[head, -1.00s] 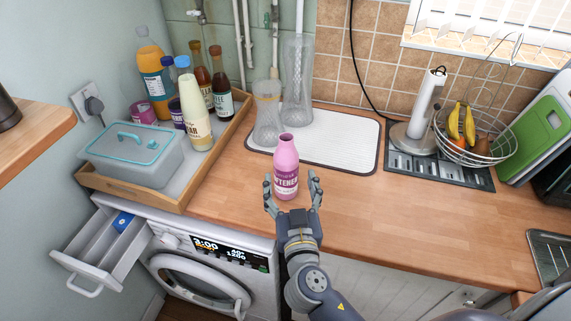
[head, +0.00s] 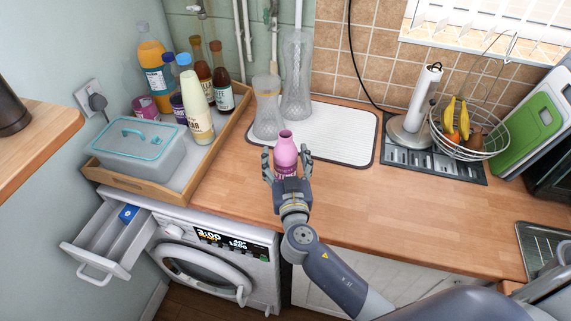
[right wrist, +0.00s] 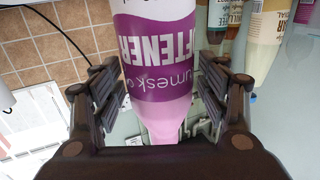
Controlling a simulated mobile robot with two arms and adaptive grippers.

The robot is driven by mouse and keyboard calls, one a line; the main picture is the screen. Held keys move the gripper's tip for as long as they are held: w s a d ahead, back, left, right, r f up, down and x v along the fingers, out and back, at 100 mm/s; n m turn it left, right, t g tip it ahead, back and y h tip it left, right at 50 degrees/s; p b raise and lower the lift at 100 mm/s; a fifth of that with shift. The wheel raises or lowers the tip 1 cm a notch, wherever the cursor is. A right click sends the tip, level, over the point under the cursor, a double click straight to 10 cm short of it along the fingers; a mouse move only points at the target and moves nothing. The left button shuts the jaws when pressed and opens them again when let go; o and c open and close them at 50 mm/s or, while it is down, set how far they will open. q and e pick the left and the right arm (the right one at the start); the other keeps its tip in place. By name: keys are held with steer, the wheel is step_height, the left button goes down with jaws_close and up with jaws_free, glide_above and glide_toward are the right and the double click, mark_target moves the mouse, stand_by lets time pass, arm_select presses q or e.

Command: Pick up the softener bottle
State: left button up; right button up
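The pink softener bottle (head: 285,152) stands upright on the wooden counter, in front of the white drying mat. In the right wrist view the bottle (right wrist: 156,55) shows upside down, its purple label between my fingers. My right gripper (head: 286,166) is open around the bottle, one finger on each side. In the right wrist view there is a visible gap between the bottle and the fingers (right wrist: 158,95). The lower part of the bottle is hidden by the gripper in the head view. My left gripper is not in view.
A wooden tray (head: 136,190) with a grey box (head: 135,150) and several bottles stands to the left. Two glass vases (head: 267,108) stand on the drying mat (head: 345,135) behind the bottle. An open detergent drawer (head: 110,240) sticks out below.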

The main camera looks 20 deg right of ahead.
steer(key=c, duration=1)
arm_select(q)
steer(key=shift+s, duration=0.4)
arm_select(e)
steer(key=shift+c, duration=0.2)
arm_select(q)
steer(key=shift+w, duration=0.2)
arm_select(e)
steer(key=shift+r, duration=0.15)
